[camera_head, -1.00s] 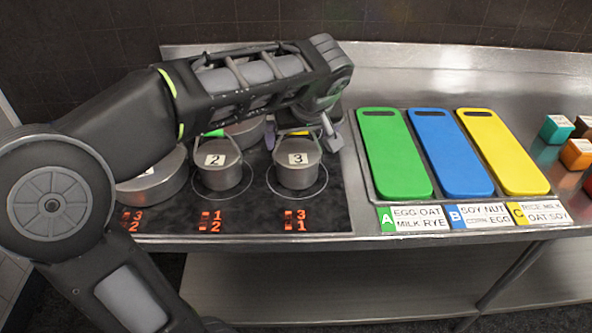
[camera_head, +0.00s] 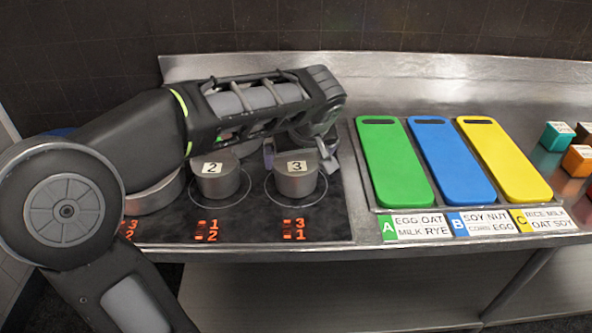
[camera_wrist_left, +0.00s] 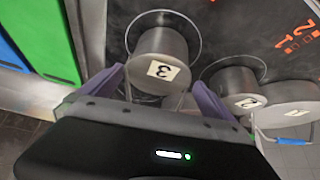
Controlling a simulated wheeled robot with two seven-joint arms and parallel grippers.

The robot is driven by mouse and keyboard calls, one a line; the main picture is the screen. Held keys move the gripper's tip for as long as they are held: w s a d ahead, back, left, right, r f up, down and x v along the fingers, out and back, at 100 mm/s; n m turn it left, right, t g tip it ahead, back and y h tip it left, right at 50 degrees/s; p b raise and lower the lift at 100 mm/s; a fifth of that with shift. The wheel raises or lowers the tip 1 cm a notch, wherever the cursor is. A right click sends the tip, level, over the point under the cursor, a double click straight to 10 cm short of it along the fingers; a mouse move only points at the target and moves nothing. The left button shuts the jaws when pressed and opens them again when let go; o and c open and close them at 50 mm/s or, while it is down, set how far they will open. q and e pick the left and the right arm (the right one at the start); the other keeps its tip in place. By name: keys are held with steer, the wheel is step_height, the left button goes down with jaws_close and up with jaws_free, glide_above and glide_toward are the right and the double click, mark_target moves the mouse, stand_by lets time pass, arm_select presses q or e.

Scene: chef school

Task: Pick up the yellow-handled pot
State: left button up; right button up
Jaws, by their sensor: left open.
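The pot marked 3 (camera_head: 294,184) is a grey metal pot standing on the black cooktop, inside a ring marking. It also shows in the left wrist view (camera_wrist_left: 160,45). Its yellow handle is not clearly visible now; my arm and gripper cover the area above it. My left gripper (camera_head: 298,157) is open at the far side of this pot, with one finger toward each side. In the left wrist view the purple fingers (camera_wrist_left: 158,90) spread beside the pot's label, with no visible grip on it. My right gripper is out of view.
A pot marked 2 (camera_head: 220,185) stands just left of the pot marked 3. A larger pot (camera_head: 155,200) is further left, partly behind my arm. A blue handle (camera_wrist_left: 290,141) shows in the left wrist view. Green (camera_head: 395,165), blue and yellow boards lie to the right.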

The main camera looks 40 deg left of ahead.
mark_target(297, 162)
arm_select(q)
steer(key=p+x, duration=0.1)
steer(key=x, duration=0.4)
steer(key=shift+d+f, duration=0.1)
steer(key=shift+f, duration=0.1)
steer(key=shift+c, duration=0.3)
steer(key=shift+r, duration=0.1)
steer(key=c, duration=1.4)
